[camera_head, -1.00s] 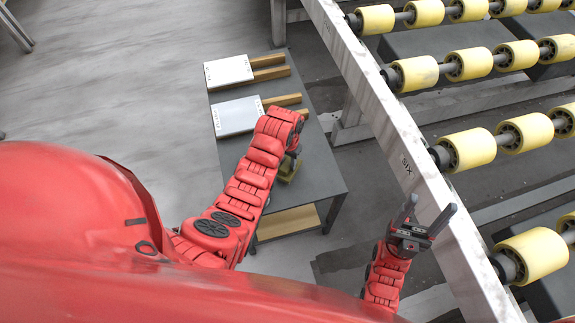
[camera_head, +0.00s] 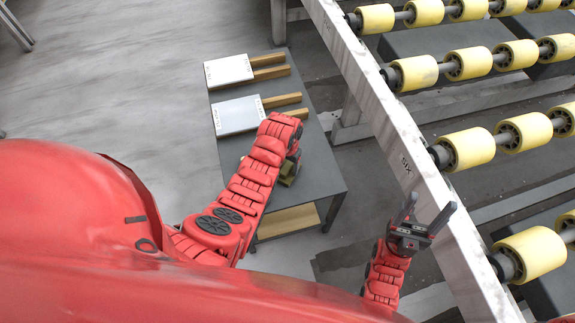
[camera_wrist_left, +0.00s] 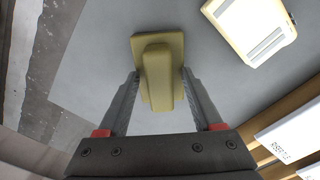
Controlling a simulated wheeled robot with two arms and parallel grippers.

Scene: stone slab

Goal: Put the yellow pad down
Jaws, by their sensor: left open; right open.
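The yellow pad (camera_wrist_left: 158,55) has a flat base and a raised block-like grip, and it rests on the grey table top (camera_head: 315,170). In the head view only part of the pad (camera_head: 288,180) shows beneath my left gripper (camera_head: 291,163). In the left wrist view my left gripper (camera_wrist_left: 160,78) is open, with one finger on each side of the pad's grip. I cannot tell whether a finger still touches it. My right gripper (camera_head: 424,222) is open and empty, beside the conveyor frame.
Two white-topped boards (camera_head: 229,70) (camera_head: 238,115) with wooden bars lie on the table's far half. A pale yellow-edged block (camera_wrist_left: 250,30) lies near the pad in the wrist view. The conveyor frame (camera_head: 385,120) with yellow rollers (camera_head: 470,147) stands right of the table.

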